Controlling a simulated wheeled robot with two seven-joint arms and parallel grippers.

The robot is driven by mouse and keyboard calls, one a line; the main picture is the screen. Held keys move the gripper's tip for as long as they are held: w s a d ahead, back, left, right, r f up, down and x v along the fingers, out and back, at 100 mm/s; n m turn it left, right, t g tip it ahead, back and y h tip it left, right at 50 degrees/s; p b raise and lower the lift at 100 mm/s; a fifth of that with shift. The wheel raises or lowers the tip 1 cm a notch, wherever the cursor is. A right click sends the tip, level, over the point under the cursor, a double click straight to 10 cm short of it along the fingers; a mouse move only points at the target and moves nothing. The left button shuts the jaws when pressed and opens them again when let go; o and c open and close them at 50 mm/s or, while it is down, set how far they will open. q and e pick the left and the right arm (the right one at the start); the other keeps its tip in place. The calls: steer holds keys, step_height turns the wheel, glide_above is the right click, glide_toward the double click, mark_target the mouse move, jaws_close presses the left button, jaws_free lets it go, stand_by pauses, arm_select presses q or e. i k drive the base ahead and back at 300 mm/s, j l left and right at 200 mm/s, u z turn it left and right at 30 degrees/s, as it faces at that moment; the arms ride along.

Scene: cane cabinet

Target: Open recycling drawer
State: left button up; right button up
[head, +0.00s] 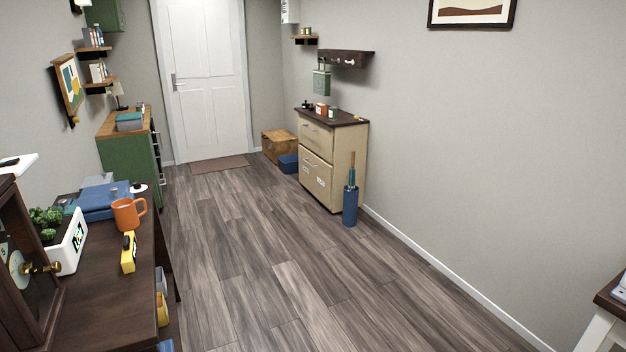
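A beige cabinet (346,168) with a dark top stands against the right wall, some way ahead of me. Its front has an upper drawer (316,138) and a taller lower drawer (316,176), each with a metal handle. Both drawers look shut. The lower drawer carries small pale labels, too small to read, so I cannot tell for sure which one is the recycling drawer. Neither of my grippers shows in the head view.
A blue umbrella stand (350,206) stands on the floor at the cabinet's front right corner. A wooden box (279,145) and a blue bin (288,163) are beyond it. A cluttered dark desk (100,285) is at left. The floor (250,240) between is clear.

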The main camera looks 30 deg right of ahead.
mark_target(316, 175)
steer(key=i+l+z, duration=0.25)
steer(key=i+l, duration=0.15)
steer(key=i+l+z, duration=0.55)
steer(key=i, duration=0.35)
steer(key=i+u, duration=0.25)
steer(key=i, duration=0.3)
steer(key=i+l+u, duration=0.25)
steer(key=i, duration=0.3)
steer(key=i+u, duration=0.3)
steer(key=i, duration=2.05)
